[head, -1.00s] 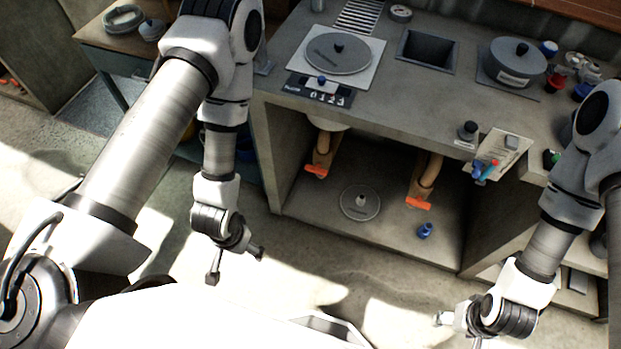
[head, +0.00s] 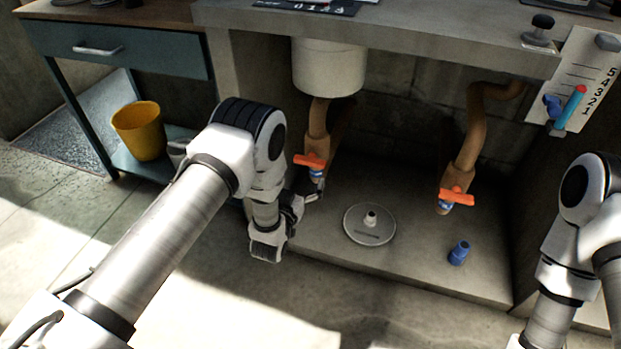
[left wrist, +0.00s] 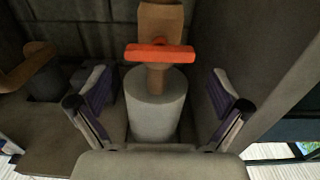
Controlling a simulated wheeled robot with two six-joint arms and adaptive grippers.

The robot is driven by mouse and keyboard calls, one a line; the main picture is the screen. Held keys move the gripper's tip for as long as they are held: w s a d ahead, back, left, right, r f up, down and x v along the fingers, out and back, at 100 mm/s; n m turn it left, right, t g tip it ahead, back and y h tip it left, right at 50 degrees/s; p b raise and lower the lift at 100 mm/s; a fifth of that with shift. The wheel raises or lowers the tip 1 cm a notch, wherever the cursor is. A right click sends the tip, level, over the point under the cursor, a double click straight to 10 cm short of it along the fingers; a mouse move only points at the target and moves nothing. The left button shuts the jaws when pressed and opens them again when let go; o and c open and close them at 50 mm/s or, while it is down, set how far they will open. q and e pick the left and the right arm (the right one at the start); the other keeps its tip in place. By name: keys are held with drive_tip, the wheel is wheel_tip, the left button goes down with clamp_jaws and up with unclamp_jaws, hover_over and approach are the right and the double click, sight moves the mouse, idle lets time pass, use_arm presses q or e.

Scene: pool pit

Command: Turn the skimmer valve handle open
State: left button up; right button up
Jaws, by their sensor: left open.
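Two orange valve handles show in the head view, each on a brown pipe in the open bay under the counter. The left handle (head: 311,161) is below a white canister (head: 328,68); the right handle (head: 457,197) is on the other pipe. No label shows which is the skimmer's. My left gripper (head: 310,190) is just below the left handle, partly hidden by its own wrist. In the left wrist view an orange handle (left wrist: 160,54) lies crosswise beyond the open, empty jaws (left wrist: 158,105), not between them. My right gripper is outside the view.
A round lid (head: 369,224) and a small blue fitting (head: 459,252) are on the bay floor. The counter (head: 420,42) overhangs the bay. A yellow bucket (head: 139,130) stands on a shelf at left. A numbered card (head: 577,82) hangs at right.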

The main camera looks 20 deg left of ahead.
sight(309, 165)
use_arm(q)
drive_tip(key=w+b, duration=0.2)
drive_tip(key=w, duration=0.5)
drive_tip(key=shift+w+d+r, duration=0.1)
drive_tip(key=shift+w, duration=0.1)
drive_tip(key=c, duration=0.8)
drive_tip(key=shift+r+n, duration=0.1)
drive_tip(key=shift+n, duration=0.4)
drive_tip(key=n+p, duration=0.1)
drive_tip(key=n, duration=0.1)
drive_tip(key=shift+n+p, duration=0.35)
drive_tip(key=shift+n, duration=0.05)
drive_tip(key=n+p, duration=0.1)
drive_tip(key=n, duration=0.3)
drive_tip(key=shift+p, duration=0.35)
drive_tip(key=n+p, duration=0.1)
drive_tip(key=n, duration=0.4)
drive_tip(key=n+p, duration=0.1)
drive_tip(key=n, duration=0.3)
drive_tip(key=shift+d+n+p, duration=0.1)
drive_tip(key=shift+n+p, duration=0.2)
drive_tip(key=shift+n, duration=0.1)
